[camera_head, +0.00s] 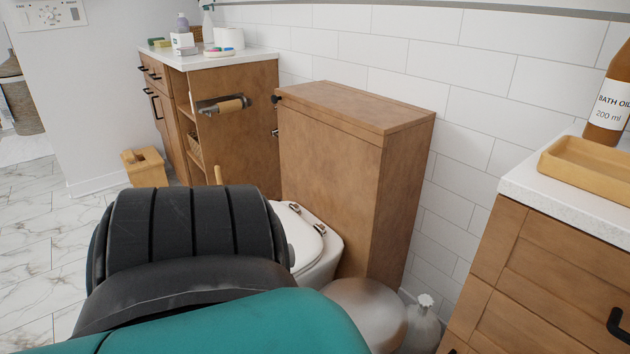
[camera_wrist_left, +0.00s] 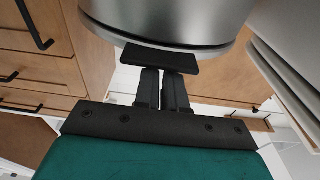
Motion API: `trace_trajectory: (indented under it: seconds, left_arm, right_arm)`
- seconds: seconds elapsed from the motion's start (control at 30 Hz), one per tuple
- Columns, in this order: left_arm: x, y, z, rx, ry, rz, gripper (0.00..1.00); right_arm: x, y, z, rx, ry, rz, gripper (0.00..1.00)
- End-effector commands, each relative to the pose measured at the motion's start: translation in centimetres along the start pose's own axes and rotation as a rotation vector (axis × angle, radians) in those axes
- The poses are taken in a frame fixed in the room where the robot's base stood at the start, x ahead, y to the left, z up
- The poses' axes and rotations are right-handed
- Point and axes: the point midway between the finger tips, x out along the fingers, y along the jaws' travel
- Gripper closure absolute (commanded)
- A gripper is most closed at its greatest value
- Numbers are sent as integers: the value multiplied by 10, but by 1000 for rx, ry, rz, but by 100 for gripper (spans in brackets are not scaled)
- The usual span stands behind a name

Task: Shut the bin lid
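A round brushed-metal bin (camera_head: 367,308) stands at the bottom of the head view, between the toilet and the right cabinet, partly hidden by my left arm. Its smooth domed top shows there; I cannot tell how far the lid is open. In the left wrist view, a metal cylinder, apparently the bin (camera_wrist_left: 170,14), fills the top, with a rim along its lower edge. A flat black plate (camera_wrist_left: 160,59) lies by that rim. My left gripper (camera_wrist_left: 163,78) has its fingers close together, nothing visible between them, their tips partly hidden behind the plate. My right gripper is out of view.
A white toilet (camera_head: 318,240) and a wooden cistern box (camera_head: 335,160) stand beside the bin. A white bagged or bottle-like item (camera_head: 423,315) is right of it. A drawer cabinet (camera_head: 545,275) closes off the right side. The marble floor (camera_head: 40,240) is clear at left.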

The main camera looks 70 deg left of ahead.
Motion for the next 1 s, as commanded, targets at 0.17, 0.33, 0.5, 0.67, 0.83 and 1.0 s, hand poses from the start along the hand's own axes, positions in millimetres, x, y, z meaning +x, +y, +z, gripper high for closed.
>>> trace_trajectory:
  seconds: [0.17,0.33,0.5,0.67,0.83,1.0]
  left_arm:
    - [2,0,-1,0,5,0,73]
    - [3,0,-1,0,7,0,56]
    - [3,0,-2,0,8,0,40]
    - [3,0,-2,0,8,0,25]
    - [3,0,-2,0,8,0,9]
    - [3,0,-2,0,8,0,0]
  right_arm:
    - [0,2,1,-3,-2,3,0]
    - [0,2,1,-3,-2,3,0]
    - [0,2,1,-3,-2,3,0]
    - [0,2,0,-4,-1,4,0]
    - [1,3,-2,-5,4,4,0]
    - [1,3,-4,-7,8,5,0]
